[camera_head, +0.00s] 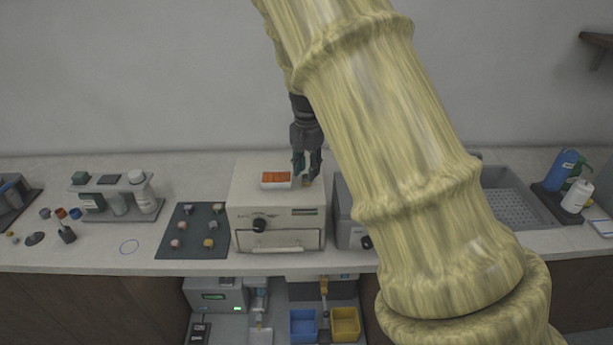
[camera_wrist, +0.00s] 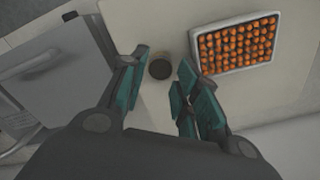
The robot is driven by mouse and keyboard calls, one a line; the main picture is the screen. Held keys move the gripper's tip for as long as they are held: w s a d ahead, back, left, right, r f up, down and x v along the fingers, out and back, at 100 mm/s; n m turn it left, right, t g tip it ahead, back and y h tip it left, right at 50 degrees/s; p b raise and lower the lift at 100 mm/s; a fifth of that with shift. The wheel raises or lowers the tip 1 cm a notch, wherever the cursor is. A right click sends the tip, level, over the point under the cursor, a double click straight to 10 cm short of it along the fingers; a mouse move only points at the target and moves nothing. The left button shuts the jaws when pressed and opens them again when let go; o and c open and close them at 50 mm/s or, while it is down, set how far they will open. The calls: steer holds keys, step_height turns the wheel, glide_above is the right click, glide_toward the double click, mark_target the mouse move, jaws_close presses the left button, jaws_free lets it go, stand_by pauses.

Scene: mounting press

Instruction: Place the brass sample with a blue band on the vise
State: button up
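My gripper (camera_head: 307,176) points down over the right part of the top of a cream box-shaped machine (camera_head: 250,205). In the wrist view my gripper (camera_wrist: 161,68) is open, its teal fingers apart. A small round dark-topped piece (camera_wrist: 160,68) stands on the machine top between the fingertips, with gaps visible on both sides. In the head view a small tan piece (camera_head: 307,184) shows between the fingers. I cannot make out a blue band on it, so I cannot tell if it is the brass sample. I cannot clearly identify the vise.
A tray of orange beads (camera_head: 276,180) sits beside my gripper, also in the wrist view (camera_wrist: 238,45). A dark mat (camera_head: 193,247) with several small samples lies left of the machine. A grey machine (camera_head: 350,215) stands close on the right. Blue (camera_head: 303,326) and yellow (camera_head: 345,324) bins sit below.

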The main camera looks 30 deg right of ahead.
steer(key=shift+f, duration=1.2)
jaws_close()
steer(key=shift+w+r, duration=0.1)
